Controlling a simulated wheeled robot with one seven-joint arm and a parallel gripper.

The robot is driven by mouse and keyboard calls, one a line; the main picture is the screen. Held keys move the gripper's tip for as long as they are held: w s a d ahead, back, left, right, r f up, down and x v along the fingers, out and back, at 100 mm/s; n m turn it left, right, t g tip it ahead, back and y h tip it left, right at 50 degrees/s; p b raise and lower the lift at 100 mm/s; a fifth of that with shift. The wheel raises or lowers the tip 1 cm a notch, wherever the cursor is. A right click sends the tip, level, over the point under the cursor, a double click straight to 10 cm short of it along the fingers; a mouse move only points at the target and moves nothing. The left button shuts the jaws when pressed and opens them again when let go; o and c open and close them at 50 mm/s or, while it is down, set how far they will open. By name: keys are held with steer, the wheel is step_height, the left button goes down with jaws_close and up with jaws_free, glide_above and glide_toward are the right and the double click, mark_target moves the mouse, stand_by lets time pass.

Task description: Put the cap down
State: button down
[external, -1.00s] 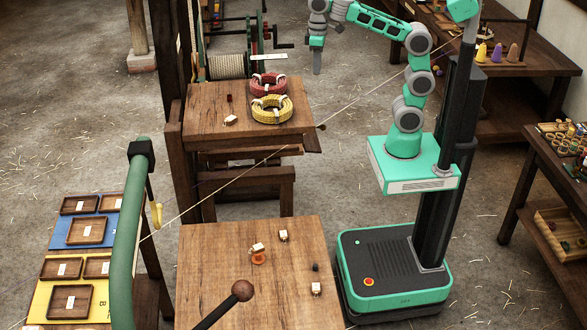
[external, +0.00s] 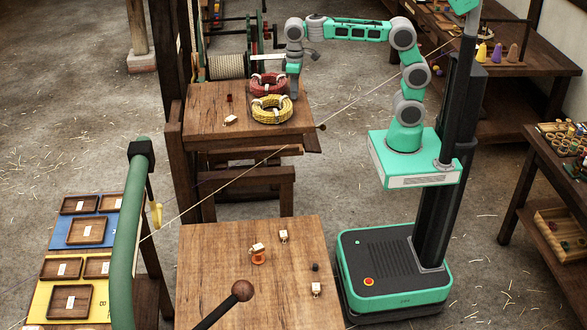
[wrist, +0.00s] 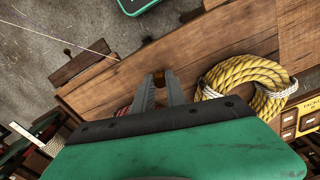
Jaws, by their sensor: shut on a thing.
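My gripper (external: 293,92) is beside the right end of the far wooden table, just right of the rope coils. In the wrist view the two grey fingers (wrist: 160,90) are close together, shut on a small brown-orange thing at their tips, which I take as the cap (wrist: 158,77). Most of the cap is hidden by the fingers, and it is too small to make out in the external view. The far table (external: 200,105) lies below the fingers; I cannot tell whether the cap touches it.
A yellow rope coil (external: 272,109) and a red rope coil (external: 268,83) lie close to my gripper. A small tagged item (external: 230,119) and a dark red piece (external: 229,98) are on the table's left half. A taut line (external: 355,102) crosses in front.

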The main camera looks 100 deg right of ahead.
steer(key=c, duration=1.4)
jaws_free()
steer(key=shift+o, duration=0.2)
step_height(320, 180, up, 12)
steer(key=s+a+f+n+t, duration=0.1)
steer(key=s+a+f+t, duration=0.1)
steer(key=s+f, duration=0.4)
steer(key=s+a+f+n+t, duration=0.2)
steer(key=s+a+f, duration=0.3)
steer(key=f, duration=0.9)
steer(key=shift+s+f, duration=0.4)
steer(key=shift+s, duration=0.8)
